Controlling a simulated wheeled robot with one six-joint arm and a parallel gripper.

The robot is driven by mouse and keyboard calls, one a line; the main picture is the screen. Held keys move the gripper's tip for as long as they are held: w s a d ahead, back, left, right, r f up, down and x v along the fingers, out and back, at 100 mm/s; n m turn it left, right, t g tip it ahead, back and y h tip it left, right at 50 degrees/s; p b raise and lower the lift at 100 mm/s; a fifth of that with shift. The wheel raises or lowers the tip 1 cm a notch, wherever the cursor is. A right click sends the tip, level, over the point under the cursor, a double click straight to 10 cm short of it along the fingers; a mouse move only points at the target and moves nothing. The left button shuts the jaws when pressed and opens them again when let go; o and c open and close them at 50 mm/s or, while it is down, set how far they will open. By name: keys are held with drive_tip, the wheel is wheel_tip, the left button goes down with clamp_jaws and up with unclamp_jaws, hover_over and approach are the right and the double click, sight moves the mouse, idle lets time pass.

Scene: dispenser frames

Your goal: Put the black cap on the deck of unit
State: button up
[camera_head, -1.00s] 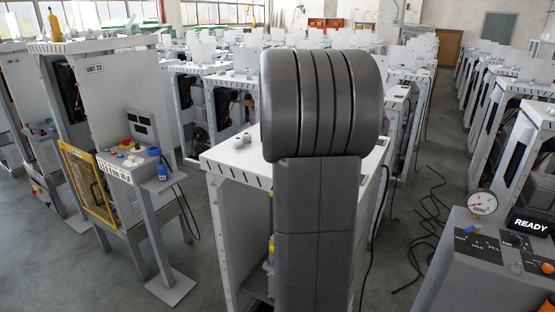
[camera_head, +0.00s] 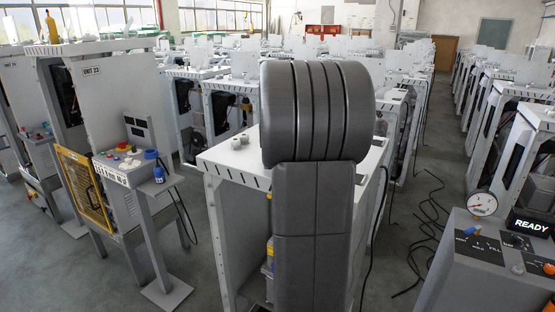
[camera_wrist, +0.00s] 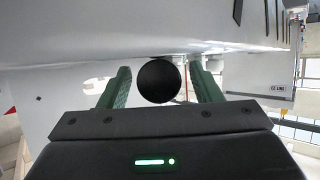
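In the wrist view, the black cap (camera_wrist: 158,81) shows as a round dark shape between the two green fingers of my gripper (camera_wrist: 160,78). A gap shows on each side of it, so the fingers look open. Behind it is the white deck edge (camera_wrist: 60,64), with an upright white panel. I cannot tell whether the cap touches the deck. In the head view, my dark arm covers the middle of a white unit deck (camera_head: 222,158) and hides my gripper and the cap.
On the left stands a unit labelled UNIT 23 (camera_head: 90,70), with a yellow guard (camera_head: 82,190) and a control box (camera_head: 122,168). A console with a gauge (camera_head: 482,204) and a READY display (camera_head: 530,226) stands at lower right. Cables (camera_head: 430,215) lie on the aisle floor.

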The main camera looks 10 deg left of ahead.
drive_tip(key=shift+r, duration=0.15)
drive_tip(key=shift+s, duration=0.15)
drive_tip(key=b+v, duration=0.1)
drive_tip(key=v, duration=1)
drive_tip(key=shift+s+d+r, duration=0.15)
drive_tip(key=shift+s+r, duration=0.1)
drive_tip(key=shift+s, duration=0.05)
